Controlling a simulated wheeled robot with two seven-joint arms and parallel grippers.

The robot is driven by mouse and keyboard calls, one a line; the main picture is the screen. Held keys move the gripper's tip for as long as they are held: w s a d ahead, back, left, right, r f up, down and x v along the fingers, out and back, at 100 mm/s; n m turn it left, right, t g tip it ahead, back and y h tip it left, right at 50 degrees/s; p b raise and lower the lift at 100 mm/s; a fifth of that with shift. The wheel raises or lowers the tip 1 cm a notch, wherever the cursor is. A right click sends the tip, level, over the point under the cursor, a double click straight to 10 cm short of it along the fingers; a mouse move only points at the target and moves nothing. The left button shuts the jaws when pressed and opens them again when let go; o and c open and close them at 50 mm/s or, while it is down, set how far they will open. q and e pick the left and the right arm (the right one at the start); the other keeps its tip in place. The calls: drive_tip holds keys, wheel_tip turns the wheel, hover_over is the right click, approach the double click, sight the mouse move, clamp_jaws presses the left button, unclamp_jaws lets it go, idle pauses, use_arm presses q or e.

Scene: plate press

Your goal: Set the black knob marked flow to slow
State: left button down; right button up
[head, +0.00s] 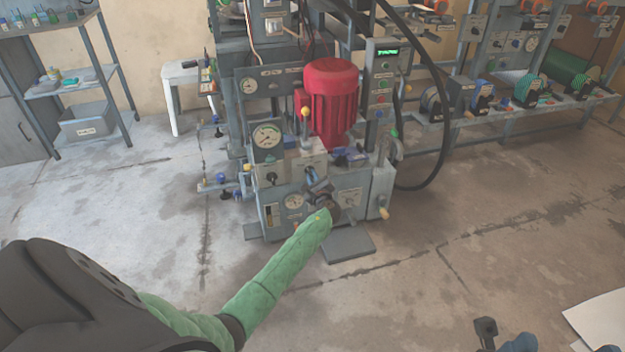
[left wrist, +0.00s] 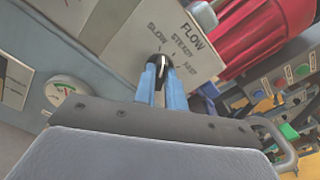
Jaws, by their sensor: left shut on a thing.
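The black knob marked flow (left wrist: 157,59) shows in the left wrist view, on a pale plate (left wrist: 128,38) lettered FLOW, SLOW, STEADY and FAST. My left gripper (left wrist: 160,76) has its two blue fingers shut on the knob, one on each side. A white line shows on the knob; I cannot tell exactly which word it points to. In the head view my left gripper (head: 319,190) is at the front of the press (head: 272,205), at the end of my green-sleeved arm. The gripper hides the knob there.
A red motor (head: 332,95) stands on the press above my gripper. A gauge (head: 267,136) and a control box with a green display (head: 383,70) are close by. A black hose (head: 443,110) loops at the right. The floor in front is mostly clear.

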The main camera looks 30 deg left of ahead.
use_arm(q)
drive_tip(key=shift+f+n+b, duration=0.15)
drive_tip(key=shift+n+b, duration=0.4)
drive_tip(key=shift+n, duration=0.55)
drive_tip(key=shift+b, duration=0.3)
drive_tip(key=c, duration=1.5)
unclamp_jaws()
drive_tip(key=shift+o, duration=0.2)
drive_tip(key=p+v, duration=0.1)
drive_tip(key=v, duration=0.6)
drive_tip(key=shift+s+d, duration=0.25)
